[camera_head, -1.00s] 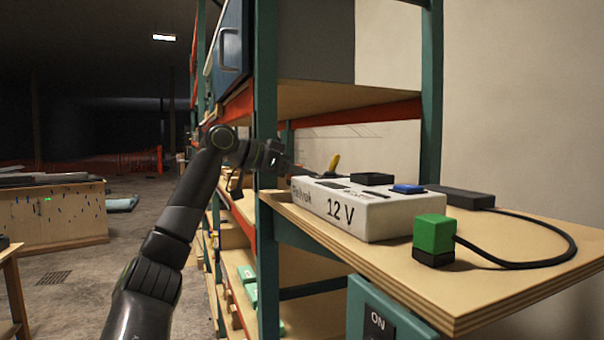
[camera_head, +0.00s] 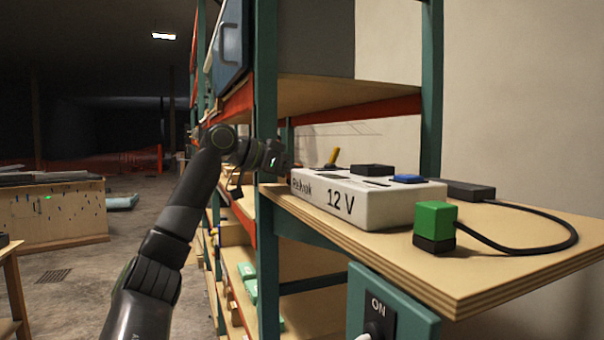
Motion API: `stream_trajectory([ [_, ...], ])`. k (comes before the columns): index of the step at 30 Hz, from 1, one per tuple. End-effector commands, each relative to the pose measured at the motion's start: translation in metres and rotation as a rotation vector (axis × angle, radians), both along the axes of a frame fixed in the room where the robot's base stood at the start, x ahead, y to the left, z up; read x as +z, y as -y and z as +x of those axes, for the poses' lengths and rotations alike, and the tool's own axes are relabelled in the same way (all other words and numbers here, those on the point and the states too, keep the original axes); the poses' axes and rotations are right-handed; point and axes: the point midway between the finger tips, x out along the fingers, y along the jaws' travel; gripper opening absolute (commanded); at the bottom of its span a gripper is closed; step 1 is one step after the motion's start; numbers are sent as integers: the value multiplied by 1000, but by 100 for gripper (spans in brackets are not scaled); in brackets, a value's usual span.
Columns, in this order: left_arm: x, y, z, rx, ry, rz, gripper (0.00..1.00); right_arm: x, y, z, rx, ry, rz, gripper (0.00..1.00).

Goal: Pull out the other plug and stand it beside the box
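The white box (camera_head: 372,206), marked "12 V", lies on the wooden shelf. Its top carries a black block (camera_head: 371,170), a low blue piece (camera_head: 408,179) and a yellow lever (camera_head: 333,157); I cannot tell which of these is a plug. A green plug with a black base (camera_head: 435,225) stands upright on the shelf beside the box's right end, with a black cable. My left gripper (camera_head: 284,161) is at the far left end of the box, near the rack post. Its fingers are too small and dark to tell their opening. My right gripper is out of view.
The cable (camera_head: 560,246) loops from the green plug to a black adapter (camera_head: 461,190) behind the box. A teal rack post (camera_head: 266,120) stands beside my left wrist. A teal panel with an ON switch (camera_head: 378,318) hangs below the shelf. The shelf's right front is clear.

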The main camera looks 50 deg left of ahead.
Motion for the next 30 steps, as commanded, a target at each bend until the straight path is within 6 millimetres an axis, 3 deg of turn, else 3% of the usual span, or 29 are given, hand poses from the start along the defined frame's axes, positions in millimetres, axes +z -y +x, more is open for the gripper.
stream_trajectory([
  [11, -6, 0, 0, 0, 0, 0, 4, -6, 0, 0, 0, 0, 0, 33],
  [12, -6, 0, 0, 0, 0, 0, 29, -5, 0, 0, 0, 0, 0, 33],
  [18, -6, 0, 0, 0, 0, 0, 52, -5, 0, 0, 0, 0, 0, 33],
  [26, -6, 0, -1, 0, 0, 0, 52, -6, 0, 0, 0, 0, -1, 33],
  [30, -3, -5, -11, 3, 1, 1, 52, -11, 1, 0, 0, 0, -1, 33],
])
